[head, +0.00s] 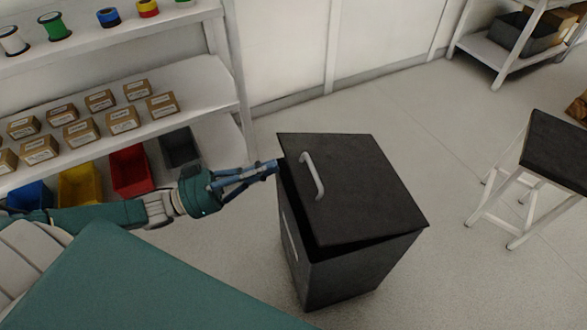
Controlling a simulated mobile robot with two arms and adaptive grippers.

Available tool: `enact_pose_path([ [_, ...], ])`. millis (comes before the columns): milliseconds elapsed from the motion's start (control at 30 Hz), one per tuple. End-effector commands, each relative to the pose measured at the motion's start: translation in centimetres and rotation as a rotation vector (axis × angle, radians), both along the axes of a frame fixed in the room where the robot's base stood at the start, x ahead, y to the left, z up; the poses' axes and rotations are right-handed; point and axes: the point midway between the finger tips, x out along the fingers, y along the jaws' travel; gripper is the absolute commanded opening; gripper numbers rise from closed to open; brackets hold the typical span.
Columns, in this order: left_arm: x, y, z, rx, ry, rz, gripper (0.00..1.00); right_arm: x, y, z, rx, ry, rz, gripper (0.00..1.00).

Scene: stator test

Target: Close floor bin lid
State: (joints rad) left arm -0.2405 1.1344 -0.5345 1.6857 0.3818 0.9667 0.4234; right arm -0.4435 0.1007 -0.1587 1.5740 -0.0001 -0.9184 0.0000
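The black floor bin (355,275) stands on the floor in the middle of the head view. Its black lid (365,185) has a light grey handle (313,175) near its left side. The lid is slightly raised, with a dark gap between it and the bin body along the left and front. My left gripper (274,166) reaches in from the left, its fingertips at the lid's left edge. The fingers look close together, but whether they are shut or touch the lid is unclear. My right gripper is out of view.
A white shelf (205,80) with small boxes, spools and coloured bins stands at the left. A stool (555,150) with a dark seat is at the right. Another shelf (480,45) stands at the back right. The floor (430,130) between bin and stool is clear.

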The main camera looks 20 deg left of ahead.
Motion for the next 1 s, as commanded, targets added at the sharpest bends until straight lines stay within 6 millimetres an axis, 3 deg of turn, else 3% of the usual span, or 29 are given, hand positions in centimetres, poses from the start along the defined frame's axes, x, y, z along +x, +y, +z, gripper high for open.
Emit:
enact_pose_path([
  [500,6.4,-7.3,2.4,-0.003,-0.005,0.001,0.00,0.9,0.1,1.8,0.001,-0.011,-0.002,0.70],
  [567,6.1,-6.9,0.4,0.002,0.006,0.004,0.00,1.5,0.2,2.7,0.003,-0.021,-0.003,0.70],
  [700,5.9,-6.7,-1.2,0.002,0.002,0.003,0.00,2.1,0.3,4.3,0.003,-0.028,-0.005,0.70],
  [1000,5.8,-6.6,-2.0,0.001,0.000,0.002,0.00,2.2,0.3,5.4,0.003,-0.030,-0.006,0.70],
])
